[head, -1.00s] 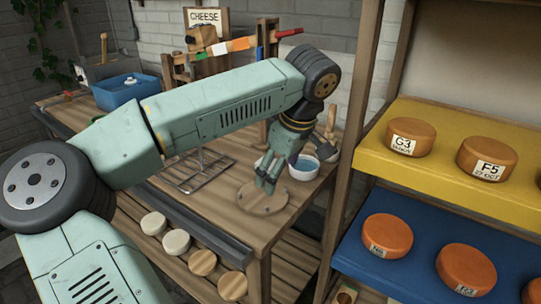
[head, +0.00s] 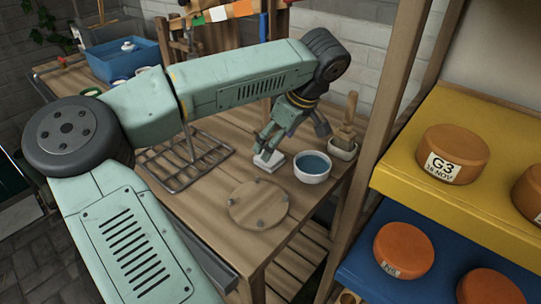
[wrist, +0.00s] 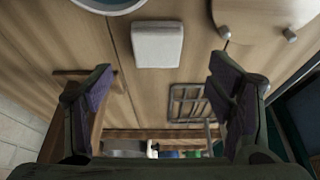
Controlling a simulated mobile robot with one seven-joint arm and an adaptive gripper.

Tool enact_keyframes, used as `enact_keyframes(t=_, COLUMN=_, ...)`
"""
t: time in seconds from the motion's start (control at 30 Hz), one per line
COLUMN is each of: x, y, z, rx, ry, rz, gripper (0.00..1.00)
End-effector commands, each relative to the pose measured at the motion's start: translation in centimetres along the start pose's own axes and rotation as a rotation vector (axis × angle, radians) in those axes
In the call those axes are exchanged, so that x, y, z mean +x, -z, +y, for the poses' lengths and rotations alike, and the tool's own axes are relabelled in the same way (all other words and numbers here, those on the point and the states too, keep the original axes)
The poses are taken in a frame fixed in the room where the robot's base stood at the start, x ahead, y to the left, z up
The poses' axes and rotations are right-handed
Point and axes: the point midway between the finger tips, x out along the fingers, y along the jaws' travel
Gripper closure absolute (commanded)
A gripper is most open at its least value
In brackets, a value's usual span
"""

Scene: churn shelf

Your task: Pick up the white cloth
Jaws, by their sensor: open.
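The white cloth (head: 268,161) is a small folded square pad lying flat on the wooden table, just left of a bowl. In the wrist view the cloth (wrist: 157,45) lies on the planks, ahead of and between the fingers. My gripper (head: 284,133) is above the table close to the cloth, and one finger hides part of it in the head view. In the wrist view my gripper (wrist: 160,76) is wide open with nothing between its purple-padded fingers. The cloth appears apart from both fingers.
The white bowl (head: 312,168) with bluish liquid is right of the cloth. A round wooden board (head: 258,205) lies in front, and a wire rack (head: 184,160) is to the left. A pot with a brush (head: 343,148) and the shelf post (head: 392,90) are at the right.

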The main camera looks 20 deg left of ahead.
Motion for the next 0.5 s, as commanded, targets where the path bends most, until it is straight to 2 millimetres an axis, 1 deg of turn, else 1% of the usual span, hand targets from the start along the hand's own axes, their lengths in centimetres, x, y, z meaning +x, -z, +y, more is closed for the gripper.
enact_keyframes(t=0.23, x=1.9, y=-0.1, z=0.1, rx=0.002, ry=0.001, rz=-0.003, gripper=0.25)
enact_keyframes(t=0.4, x=4.6, y=-0.1, z=0.2, rx=0.000, ry=0.001, rz=-0.003, gripper=0.25)
enact_keyframes(t=0.5, x=5.6, y=-0.1, z=0.3, rx=0.001, ry=-0.001, rz=-0.002, gripper=0.25)
